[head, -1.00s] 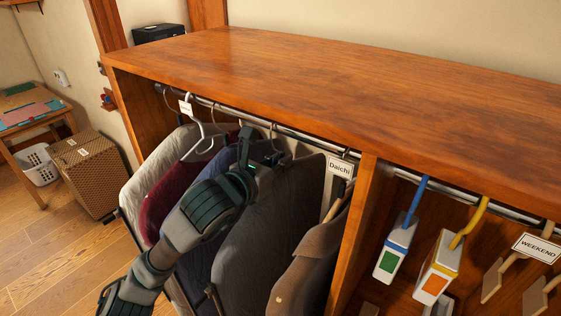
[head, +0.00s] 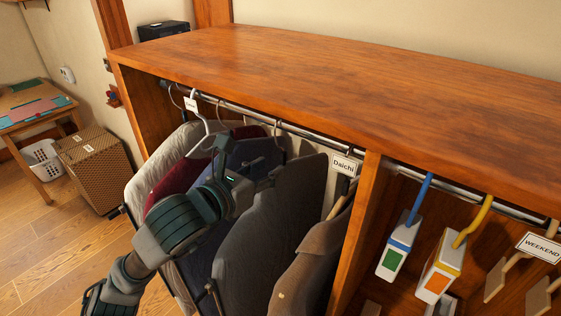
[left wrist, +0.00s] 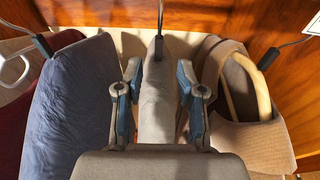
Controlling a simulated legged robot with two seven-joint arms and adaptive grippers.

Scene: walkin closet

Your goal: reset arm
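My left arm (head: 175,225) reaches up from the bottom left in front of the hanging clothes. My left gripper (head: 248,160) is in front of the blue and grey jackets, below the rail. In the left wrist view my left gripper (left wrist: 158,72) has its two fingers well apart, with nothing visibly clamped. A grey garment (left wrist: 158,110) shows in the gap between them; I cannot tell whether they touch it. The blue jacket (left wrist: 70,100) is left of the fingers and the brown jacket (left wrist: 262,145) right. My right gripper is not in view.
The wooden closet (head: 330,70) has a metal rail (head: 270,122) under its top. A divider (head: 360,210) separates the clothes from hanging tags, one reading WEEKEND (head: 541,247). A woven hamper (head: 95,170) and white basket (head: 42,160) stand left. Floor (head: 60,250) is clear at lower left.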

